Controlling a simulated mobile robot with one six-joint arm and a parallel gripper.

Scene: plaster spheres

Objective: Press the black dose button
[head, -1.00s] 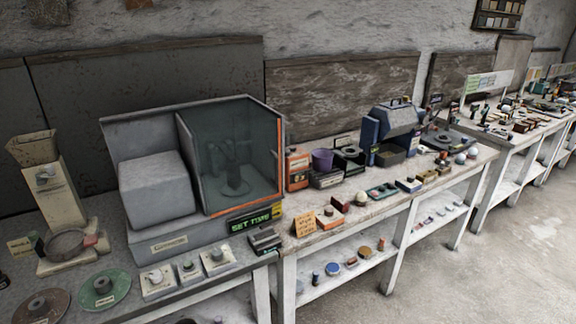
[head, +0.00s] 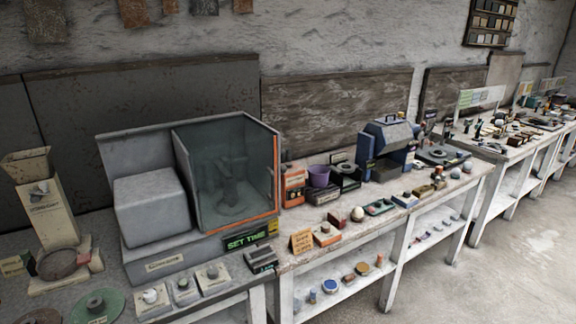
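A beige dispenser with a funnel hopper (head: 47,208) stands at the left end of the near bench, with a dark round bowl (head: 58,263) at its foot. A small black part (head: 29,262) sits beside a yellow label (head: 13,266), left of the bowl. It may be the black dose button, but it is too small to tell. A small red part (head: 84,242) is on the bowl's right side. My gripper is not in view, and nothing of my arm shows near the dispenser.
A large grey machine with a glass hood (head: 225,170) stands right of the dispenser. Small white knob boxes (head: 183,290) and green and brown discs (head: 97,305) lie along the front edge. More benches with clutter run right; the floor (head: 500,275) there is clear.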

